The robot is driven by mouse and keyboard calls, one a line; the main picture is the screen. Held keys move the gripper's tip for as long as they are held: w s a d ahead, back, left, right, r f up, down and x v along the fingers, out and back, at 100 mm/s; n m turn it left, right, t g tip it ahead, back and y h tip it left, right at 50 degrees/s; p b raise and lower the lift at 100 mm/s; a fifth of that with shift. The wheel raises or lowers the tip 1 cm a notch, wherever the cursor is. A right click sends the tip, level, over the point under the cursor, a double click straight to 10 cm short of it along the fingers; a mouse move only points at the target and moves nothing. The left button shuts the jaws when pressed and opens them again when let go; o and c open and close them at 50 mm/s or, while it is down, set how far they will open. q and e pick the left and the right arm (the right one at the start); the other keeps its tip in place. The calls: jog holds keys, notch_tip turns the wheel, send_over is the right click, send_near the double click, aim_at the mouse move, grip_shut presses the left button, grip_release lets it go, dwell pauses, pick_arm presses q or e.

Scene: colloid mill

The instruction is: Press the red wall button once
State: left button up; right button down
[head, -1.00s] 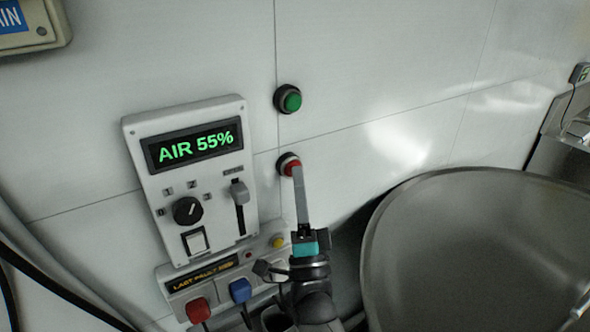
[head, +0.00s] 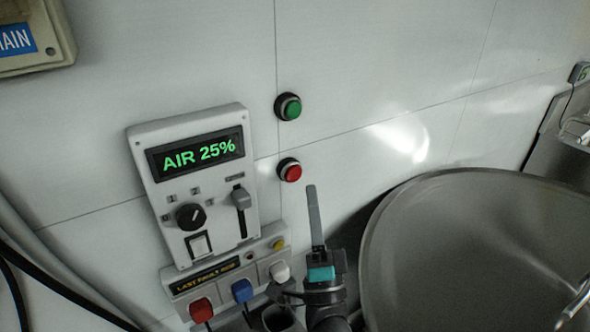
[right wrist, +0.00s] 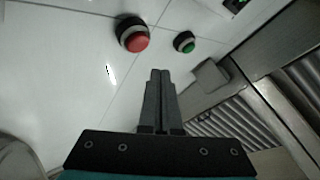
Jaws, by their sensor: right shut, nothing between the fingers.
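The red wall button (head: 290,171) sits in a black ring on the white wall, below the green button (head: 288,106). Both also show in the right wrist view, the red button (right wrist: 135,39) to the left of the green one (right wrist: 187,45). My right gripper (head: 312,188) is shut and empty. Its fingertips are below and a little right of the red button, apart from it in the head view. In the right wrist view the shut fingertips (right wrist: 160,72) point toward the wall, below the two buttons. My left gripper is not in view.
A large steel bowl (head: 465,250) stands to the right. A beige box (head: 66,35) is at upper left.

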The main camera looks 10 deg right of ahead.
jog(key=shift+s+d+p, duration=0.2)
jog(key=shift+s, duration=0.35)
jog(key=shift+s+d+p, duration=0.15)
jog(key=shift+s+d, duration=0.05)
jog(key=shift+s, duration=0.3)
